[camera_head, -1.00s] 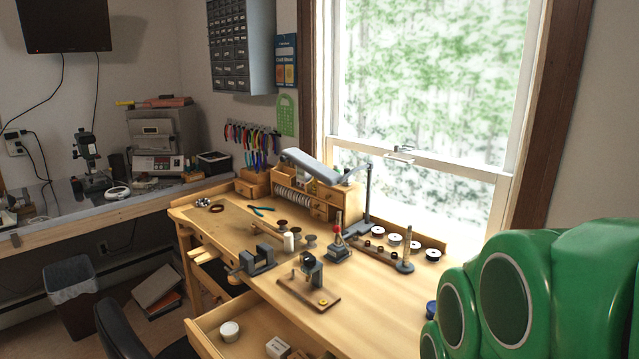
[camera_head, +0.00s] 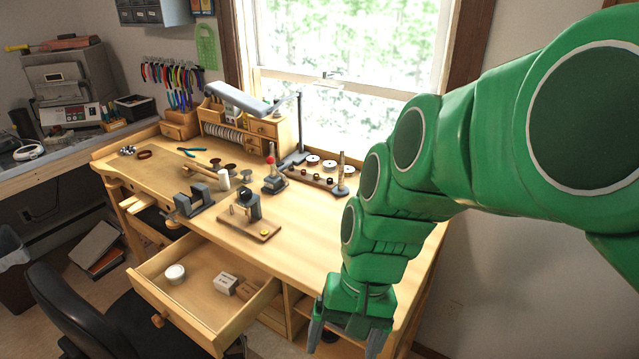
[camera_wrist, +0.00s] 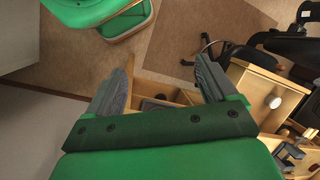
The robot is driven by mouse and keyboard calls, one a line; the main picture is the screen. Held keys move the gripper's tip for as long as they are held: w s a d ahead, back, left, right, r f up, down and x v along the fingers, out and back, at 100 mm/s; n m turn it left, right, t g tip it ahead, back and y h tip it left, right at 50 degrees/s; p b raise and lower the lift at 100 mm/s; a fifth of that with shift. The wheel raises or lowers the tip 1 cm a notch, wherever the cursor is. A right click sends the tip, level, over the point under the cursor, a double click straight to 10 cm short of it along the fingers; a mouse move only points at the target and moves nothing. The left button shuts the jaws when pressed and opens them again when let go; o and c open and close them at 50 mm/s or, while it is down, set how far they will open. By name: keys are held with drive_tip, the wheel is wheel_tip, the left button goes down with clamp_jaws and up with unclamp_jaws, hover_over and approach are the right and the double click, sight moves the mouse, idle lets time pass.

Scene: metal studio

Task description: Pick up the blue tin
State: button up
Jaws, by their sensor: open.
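The blue tin is not visible in either current view; my green arm covers the right part of the workbench (camera_head: 300,262) in the head view. My gripper (camera_head: 347,340) is open at the lower right of the head view, by the bench's front right side. In the wrist view, my gripper's (camera_wrist: 166,65) two grey fingers stand wide apart with nothing held between them. An open wooden compartment with dark things, too small to tell, shows beyond the fingers.
An open drawer (camera_head: 158,290) juts from the bench front, holding a white round jar (camera_head: 175,273) and small boxes (camera_head: 226,283). A black chair (camera_head: 75,315) stands at its left. A vise (camera_head: 194,200) and a small tool on a wooden board (camera_head: 262,235) stand on the bench.

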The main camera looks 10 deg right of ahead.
drive_tip(key=w+d+f+m+t+y, duration=0.1)
drive_tip(key=w+m+t+y, duration=0.15)
drive_tip(key=w+m, duration=0.55)
drive_tip(key=w+d+m+t+y, duration=0.1)
drive_tip(key=w+d+m+y, duration=0.2)
drive_tip(key=w, duration=0.9)
drive_tip(key=w+d+f+m+t, duration=0.2)
drive_tip(key=w+d+m, duration=0.2)
drive_tip(key=d, duration=0.2)
drive_tip(key=w+d+f+m+t+y, duration=0.1)
drive_tip(key=w+d+f+m+t, duration=0.2)
drive_tip(key=d, duration=0.4)
drive_tip(key=w+d+f+m+t, duration=0.2)
drive_tip(key=w+d+m+t, duration=0.1)
drive_tip(key=w+d+m, duration=0.2)
drive_tip(key=shift+d+f+m, duration=0.15)
drive_tip(key=shift+d+m, duration=0.45)
drive_tip(key=shift+d, duration=0.35)
drive_tip(key=shift+r+x, duration=0.15)
drive_tip(key=shift+x, duration=1.8)
drive_tip(key=shift+r+x, duration=0.15)
drive_tip(key=shift+x, duration=1.75)
drive_tip(key=shift+a, duration=0.1)
drive_tip(key=shift+c, duration=0.3)
drive_tip(key=c, duration=1.1)
